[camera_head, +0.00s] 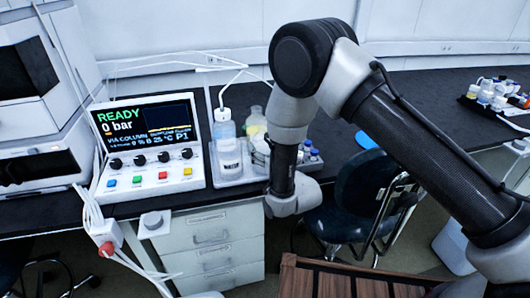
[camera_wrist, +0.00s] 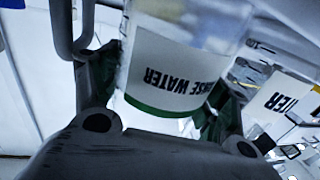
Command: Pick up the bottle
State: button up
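In the wrist view, a clear bottle (camera_wrist: 185,62) with a white label reading "…NSE WATER", upside down in the picture, and a green band lies between the two fingers of my gripper (camera_wrist: 160,100). Green pads show on both sides, close against its edges. Whether they press on the bottle is unclear. The end of the bottle towards my palm is hidden. In the head view, a bottle with a pale cap and a tube (camera_head: 228,150) stands in a tray (camera_head: 229,179) left of my arm. I cannot tell whether it is the same bottle. My fingers are hidden there.
A control box (camera_head: 150,148) reading "READY 0 bar" is on the left. A blue chair (camera_head: 362,188) stands below the bench (camera_head: 340,128). More vials (camera_head: 490,92) stand at the far right.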

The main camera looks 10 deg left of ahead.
jog(key=c, duration=0.4)
jog(key=shift+o, duration=0.2)
jog(key=shift+r, duration=0.1)
